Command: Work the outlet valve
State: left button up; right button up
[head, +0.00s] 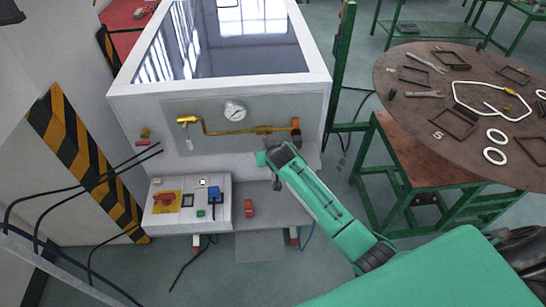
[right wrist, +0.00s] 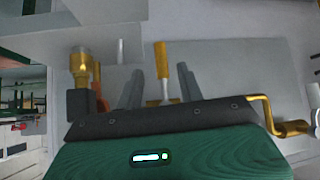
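A brass pipe (head: 230,132) runs across the front panel of the white generator, below a round pressure gauge (head: 235,110). A valve (head: 264,130) sits on the pipe right of the gauge. My right gripper (head: 264,157) is just below this valve in the head view. In the right wrist view, my right gripper (right wrist: 159,76) is open. A yellow valve handle (right wrist: 160,58) stands between its two dark fingers, with visible space on both sides. The head view largely hides the handle behind the gripper. My left gripper is not in view.
A control box (head: 187,204) with a red switch stands below the panel at left. A round table (head: 470,105) with tools and rings is at the right. Black cables (head: 80,186) hang at the left. An orange-brown fitting (head: 295,130) ends the pipe.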

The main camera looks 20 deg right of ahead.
jog(key=b+v, duration=0.1)
jog(key=v, duration=0.6)
jog(key=shift+s+r, duration=0.3)
jog(key=s+f+n+g+y, duration=0.1)
jog(key=s+g, duration=0.2)
jog(key=s, duration=1.6)
jog(key=s+f+n+g, duration=0.2)
jog(key=s, duration=1.6)
notch_tip(320, 180, down, 32)
jog(key=g, duration=0.2)
jog(key=s+d+f+g+b, duration=0.1)
jog(key=s+d+f, duration=0.1)
jog(key=s+f, duration=1.7)
jog(key=shift+s+d+f, duration=0.2)
jog(key=shift+s+d, duration=0.1)
jog(key=shift+s, duration=0.05)
